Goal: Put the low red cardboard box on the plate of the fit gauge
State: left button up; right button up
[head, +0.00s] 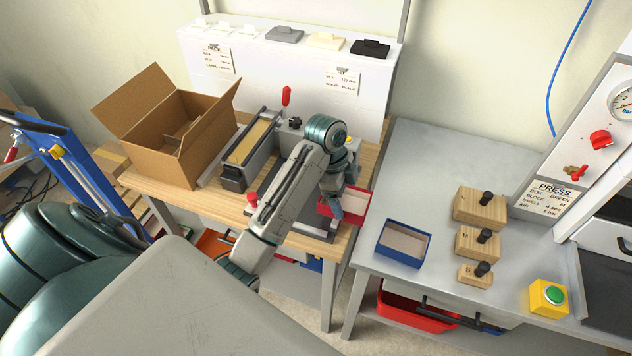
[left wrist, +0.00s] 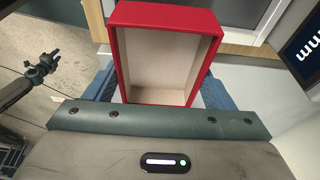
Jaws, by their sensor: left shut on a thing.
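The low red cardboard box (head: 352,202) is an open tray with a pale inside. It is at the right end of the wooden bench, partly hidden by my left gripper (head: 337,205). In the left wrist view the red box (left wrist: 166,97) sits between the two blue fingers of my left gripper (left wrist: 155,88), which is shut on it. I cannot tell whether the box touches anything below. A grey metal fixture (head: 313,222) with a red-knobbed clamp, perhaps the fit gauge, is on the bench beside it, largely hidden by my arm. My right gripper is not in view.
A blue box (head: 403,243) lies on the grey table (head: 400,180) to the right, near several wooden blocks with black knobs (head: 480,204). An open brown carton (head: 165,135) and a grey channel fixture (head: 235,170) stand on the bench's left part.

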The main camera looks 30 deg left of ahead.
pick_arm(q)
jog(key=w+a+b, duration=0.1)
jog(key=a, duration=0.1)
jog(key=w+a+f+b, duration=0.1)
jog(key=a, duration=0.2)
jog(key=w+a+b, duration=0.1)
jog(key=a, duration=0.1)
jog(key=shift+w+a+f+b, duration=0.1)
jog(key=shift+a+f+b, duration=0.05)
jog(key=shift+f+b, duration=0.2)
jog(key=a, duration=0.1)
jog(key=w+a+p, duration=0.1)
jog(key=a, duration=0.1)
jog(key=shift+w+a+r+p, duration=0.25)
jog(key=shift+w+a+p, duration=0.05)
jog(key=shift+w+p, duration=0.1)
jog(key=shift+a, duration=0.15)
jog(key=shift+f+p, duration=0.4)
notch_tip(320, 180, down, 2)
jog(key=shift+f+p, duration=0.15)
jog(key=shift+p, duration=0.35)
jog(key=shift+f, duration=0.3)
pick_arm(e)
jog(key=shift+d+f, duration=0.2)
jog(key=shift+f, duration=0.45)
